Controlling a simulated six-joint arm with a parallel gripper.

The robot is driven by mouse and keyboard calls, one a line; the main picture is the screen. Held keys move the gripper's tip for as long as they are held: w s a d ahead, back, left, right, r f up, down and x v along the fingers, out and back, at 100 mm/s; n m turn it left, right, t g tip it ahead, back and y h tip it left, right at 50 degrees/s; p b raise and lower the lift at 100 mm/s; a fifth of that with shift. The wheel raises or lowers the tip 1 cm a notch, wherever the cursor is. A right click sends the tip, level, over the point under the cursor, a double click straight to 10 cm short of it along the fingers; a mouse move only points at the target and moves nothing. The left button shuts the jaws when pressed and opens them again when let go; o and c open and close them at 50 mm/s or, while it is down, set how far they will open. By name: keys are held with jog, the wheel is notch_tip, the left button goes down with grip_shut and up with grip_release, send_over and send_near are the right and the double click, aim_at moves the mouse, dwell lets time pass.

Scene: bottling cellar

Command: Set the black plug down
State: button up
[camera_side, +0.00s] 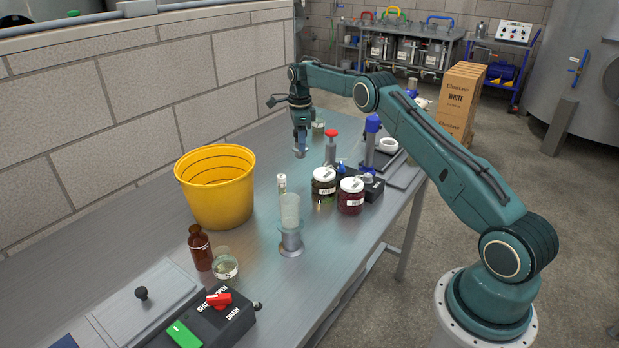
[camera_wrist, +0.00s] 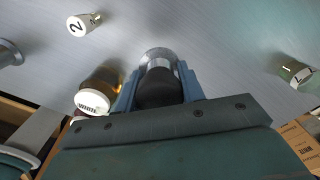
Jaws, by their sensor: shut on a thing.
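In the side view my gripper (camera_side: 300,148) points down over the far part of the steel bench (camera_side: 262,128), left of a red-topped grey cylinder (camera_side: 331,150). In the wrist view my gripper (camera_wrist: 157,90) is shut on the black plug (camera_wrist: 155,88), with a blue finger on each side of it. A shiny metal ring or collar (camera_wrist: 158,54) shows just beyond the plug; I cannot tell whether it is part of the plug or stands on the bench. The plug cannot be made out in the side view, nor whether it touches the bench.
A small container marked 2 (camera_wrist: 83,24), a white-lidded jar (camera_wrist: 92,102) and a glass marked 1 (camera_wrist: 295,72) stand around my gripper. A yellow bucket (camera_side: 218,190), two lidded jars (camera_side: 350,196) and a blue-topped cylinder (camera_side: 371,140) stand on the bench. Bare steel lies left of my gripper.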

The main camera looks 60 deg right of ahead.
aim_at(301, 155)
jog(key=shift+f, duration=3)
jog(key=shift+f, duration=0.15)
jog(key=o, duration=1)
jog(key=shift+o, duration=0.2)
notch_tip(301, 155, up, 12)
jog(key=shift+r, duration=0.2)
